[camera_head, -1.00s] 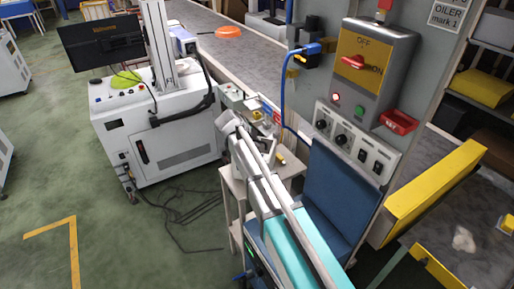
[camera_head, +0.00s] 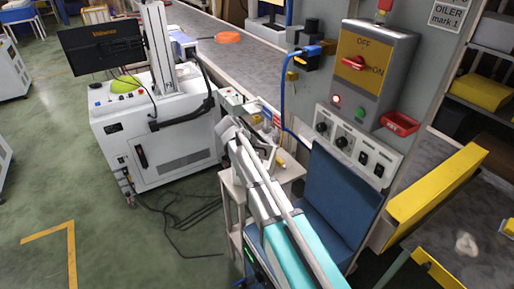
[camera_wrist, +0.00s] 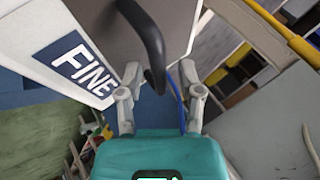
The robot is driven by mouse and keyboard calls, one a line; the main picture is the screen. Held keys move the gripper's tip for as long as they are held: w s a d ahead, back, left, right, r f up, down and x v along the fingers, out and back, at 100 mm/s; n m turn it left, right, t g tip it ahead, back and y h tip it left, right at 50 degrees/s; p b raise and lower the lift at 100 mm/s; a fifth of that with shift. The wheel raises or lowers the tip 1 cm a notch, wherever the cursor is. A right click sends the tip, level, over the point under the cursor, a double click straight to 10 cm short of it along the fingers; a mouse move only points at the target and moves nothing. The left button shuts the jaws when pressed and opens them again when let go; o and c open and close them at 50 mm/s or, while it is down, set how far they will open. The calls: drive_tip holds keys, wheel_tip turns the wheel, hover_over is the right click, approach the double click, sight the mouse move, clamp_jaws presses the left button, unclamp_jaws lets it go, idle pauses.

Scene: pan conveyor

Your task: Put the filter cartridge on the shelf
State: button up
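In the wrist view, a white box-like body with a blue "FINE" label (camera_wrist: 76,66) and a curved black handle (camera_wrist: 150,38) fills the upper left; it looks like the filter cartridge. My gripper (camera_wrist: 159,75) has its two grey fingers apart, one on each side of the handle's lower end. I see a gap beside the handle and cannot tell any contact. I cannot tell which surface is the task's shelf.
A white machine cart (camera_head: 165,125) with a monitor stands left of the arm. A grey control panel with a red switch (camera_head: 353,62) and a blue pad (camera_head: 335,195) is close on the right. A yellow rail (camera_head: 435,185) lies farther right.

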drive_tip(key=shift+r, duration=0.1)
drive_tip(key=p+v, duration=0.9)
drive_tip(key=v, duration=0.3)
idle(0.6)
drive_tip(key=shift+d, duration=0.15)
idle(0.6)
drive_tip(key=s+d+f+n+g+y, duration=0.2)
drive_tip(key=s+d+n+y, duration=0.1)
drive_tip(key=s+d+n, duration=0.7)
drive_tip(key=s+d+f+n+g+y, duration=0.2)
drive_tip(key=s+d+n, duration=0.9)
drive_tip(key=d, duration=0.7)
drive_tip(key=shift+n+g+y, duration=0.3)
drive_tip(key=shift+g+y, duration=0.2)
drive_tip(key=shift+g, duration=0.2)
drive_tip(key=shift+s, duration=0.1)
drive_tip(key=shift+c, duration=0.2)
